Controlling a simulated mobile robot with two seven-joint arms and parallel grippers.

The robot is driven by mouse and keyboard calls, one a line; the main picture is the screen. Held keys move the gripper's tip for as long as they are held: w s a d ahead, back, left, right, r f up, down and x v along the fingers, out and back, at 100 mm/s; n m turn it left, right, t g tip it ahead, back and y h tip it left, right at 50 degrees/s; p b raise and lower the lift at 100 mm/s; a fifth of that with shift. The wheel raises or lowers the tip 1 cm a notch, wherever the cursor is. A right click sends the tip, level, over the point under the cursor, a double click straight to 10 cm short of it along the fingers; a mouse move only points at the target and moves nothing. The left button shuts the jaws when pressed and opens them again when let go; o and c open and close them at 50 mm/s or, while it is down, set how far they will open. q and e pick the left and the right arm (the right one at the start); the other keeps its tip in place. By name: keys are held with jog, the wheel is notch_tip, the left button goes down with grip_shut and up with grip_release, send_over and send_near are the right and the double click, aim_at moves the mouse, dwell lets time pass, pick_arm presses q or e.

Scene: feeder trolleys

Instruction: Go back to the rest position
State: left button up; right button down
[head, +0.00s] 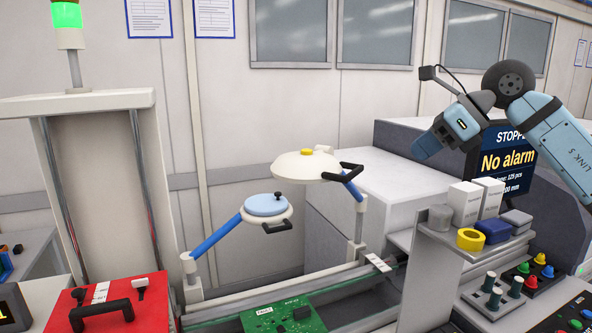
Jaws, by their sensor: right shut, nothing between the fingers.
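My right arm comes in from the right edge and is raised in front of the grey machine. Its blue-and-dark right gripper (426,147) points down and to the left, high above the white machine top. It is shut with nothing in it, and it touches nothing that I can see. My left arm and left gripper are not in view.
A screen (509,161) reading "No alarm" stands behind my right arm, partly hidden. A shelf with a yellow roll (470,239) and small boxes is below. A red box (112,304) is front left.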

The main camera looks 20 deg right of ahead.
jog(key=s+a+f+m+t+y, duration=0.15)
jog(key=a+f+m+y, duration=0.25)
jog(key=a+y, duration=0.4)
jog(key=a+f+m+t+y, duration=0.35)
jog(key=a+y, duration=0.25)
jog(key=a, duration=0.4)
jog(key=s+d+f+m+t+h, duration=0.1)
jog(key=s+d+f+m+h, duration=0.1)
jog(key=f+m+h, duration=0.65)
jog(key=s+d+f+m+t+h, duration=0.25)
jog(key=f+m+h, duration=0.35)
jog(key=f+m, duration=0.5)
jog(key=s+d+f+m+h, duration=0.25)
jog(key=f+m+h, duration=0.45)
jog(key=m, duration=0.5)
jog(key=s+a+f+m+g+y, duration=0.1)
jog(key=s+f+m+g, duration=0.1)
jog(key=s+f+g, duration=0.65)
jog(key=s+a+f+m+g, duration=0.25)
jog(key=s+f, duration=0.35)
jog(key=s, duration=0.6)
jog(key=w+a+f+n+t+y+p, duration=0.1)
jog(key=w+a+f+t+y+p, duration=0.2)
jog(key=f, duration=0.7)
jog(key=w+a+t, duration=0.2)
jog(key=w+t, duration=0.1)
jog(key=t, duration=0.1)
jog(key=shift+a, duration=0.35)
